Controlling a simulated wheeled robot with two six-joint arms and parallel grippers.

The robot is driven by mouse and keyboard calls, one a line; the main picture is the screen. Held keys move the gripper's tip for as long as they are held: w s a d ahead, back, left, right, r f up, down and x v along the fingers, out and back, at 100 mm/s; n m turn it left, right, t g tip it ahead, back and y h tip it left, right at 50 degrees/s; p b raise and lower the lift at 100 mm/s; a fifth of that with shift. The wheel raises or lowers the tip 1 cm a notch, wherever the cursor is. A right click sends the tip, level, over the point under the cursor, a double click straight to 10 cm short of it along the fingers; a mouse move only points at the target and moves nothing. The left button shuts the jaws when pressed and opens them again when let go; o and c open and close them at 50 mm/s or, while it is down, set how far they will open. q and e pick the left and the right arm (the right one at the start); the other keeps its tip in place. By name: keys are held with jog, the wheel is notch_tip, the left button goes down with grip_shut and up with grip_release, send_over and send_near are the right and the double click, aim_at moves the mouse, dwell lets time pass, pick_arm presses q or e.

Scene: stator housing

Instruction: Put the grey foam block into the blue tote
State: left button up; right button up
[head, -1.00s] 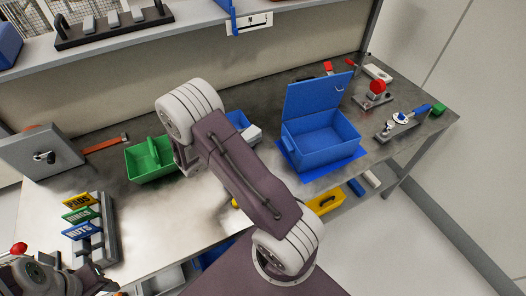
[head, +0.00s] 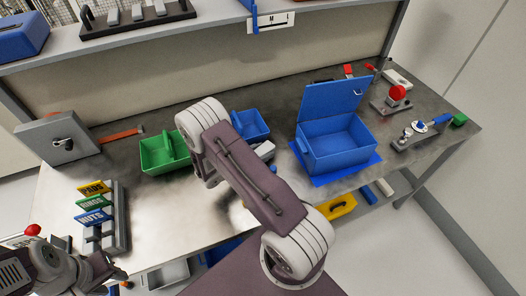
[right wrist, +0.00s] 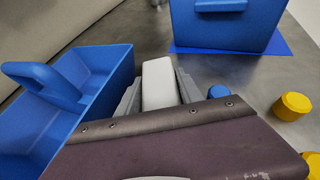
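The grey foam block (right wrist: 159,84) is a pale oblong in the right wrist view. It lies between the two fingers of my right gripper (right wrist: 160,92), which fit close on both its sides. In the head view a bit of the block (head: 265,150) shows beside my right arm, which hides that gripper. The blue tote (head: 250,124) has a handle and stands just behind; it fills the left of the right wrist view (right wrist: 110,78). Block and gripper are outside the tote, to its right. My left gripper (head: 108,272) is at the lower left, away from them; its fingers are unclear.
A green tote (head: 160,158) stands left of the blue one. A lidded blue box (head: 338,150) stands open on a blue mat (head: 368,166) to the right. A label rack (head: 120,220), a grey box (head: 55,138) and clamp fixtures (head: 395,103) occupy the bench sides. The front middle is clear.

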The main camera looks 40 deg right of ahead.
jog(key=shift+o, duration=1.2)
